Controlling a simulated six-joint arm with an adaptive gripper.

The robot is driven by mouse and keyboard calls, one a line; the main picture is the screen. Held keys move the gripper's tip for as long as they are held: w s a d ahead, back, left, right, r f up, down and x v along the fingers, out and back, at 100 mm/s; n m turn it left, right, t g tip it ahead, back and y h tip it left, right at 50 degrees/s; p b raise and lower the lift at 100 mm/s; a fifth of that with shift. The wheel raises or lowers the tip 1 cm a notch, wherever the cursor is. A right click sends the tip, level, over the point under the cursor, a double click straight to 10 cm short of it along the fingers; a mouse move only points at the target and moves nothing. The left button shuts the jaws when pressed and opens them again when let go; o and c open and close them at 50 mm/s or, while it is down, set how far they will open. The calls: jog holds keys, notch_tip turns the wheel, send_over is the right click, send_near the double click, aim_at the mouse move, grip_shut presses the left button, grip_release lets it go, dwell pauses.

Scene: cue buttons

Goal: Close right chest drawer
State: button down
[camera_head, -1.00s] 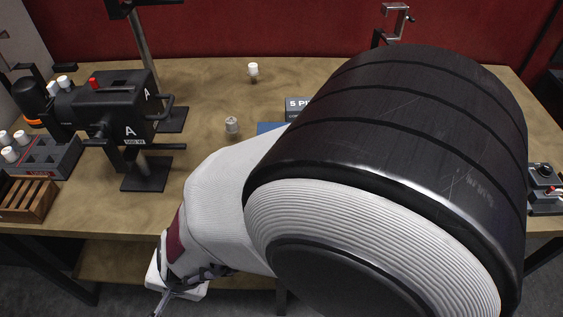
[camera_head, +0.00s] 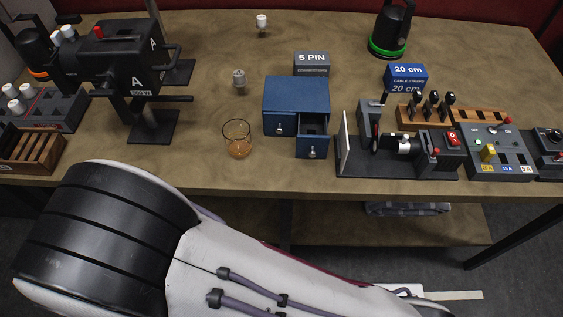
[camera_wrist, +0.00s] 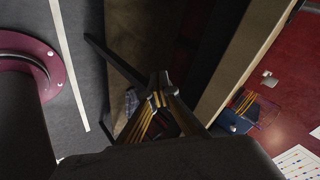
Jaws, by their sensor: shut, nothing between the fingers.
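The small blue chest (camera_head: 297,92) stands near the table's front edge in the head view. Its left drawer (camera_head: 281,124) is flush with the front. Its right drawer (camera_head: 312,146) is pulled out towards me, and its inside shows. My gripper (camera_wrist: 163,84) shows in the wrist view with its fingers together and nothing between them. It is below the table's edge, away from the chest. In the head view the gripper itself is out of sight; my arm crosses the bottom of the picture in front of the table.
A black device with a white plate (camera_head: 345,142) stands close to the right drawer's right side. A 5 PIN box (camera_head: 311,64) is behind the chest. The table's front edge (camera_head: 230,190) lies between arm and chest.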

jog(key=d+r+m+t+h, duration=0.3)
jog(key=d+r+m+h, duration=0.7)
jog(key=d+r+m, duration=0.2)
notch_tip(320, 180, up, 2)
jog(key=shift+d+r+t, duration=0.15)
jog(key=shift+d+t, duration=0.25)
jog(key=shift+d, duration=0.6)
jog(key=shift+w+a+x, duration=0.3)
jog(key=shift+a+x, duration=0.05)
jog(key=shift+x, duration=1.8)
jog(key=shift+w+a+x, duration=0.3)
jog(key=shift+a+x, duration=0.05)
jog(key=shift+x, duration=1.8)
jog(key=shift+w+a+x, duration=0.3)
jog(key=shift+x, duration=1.85)
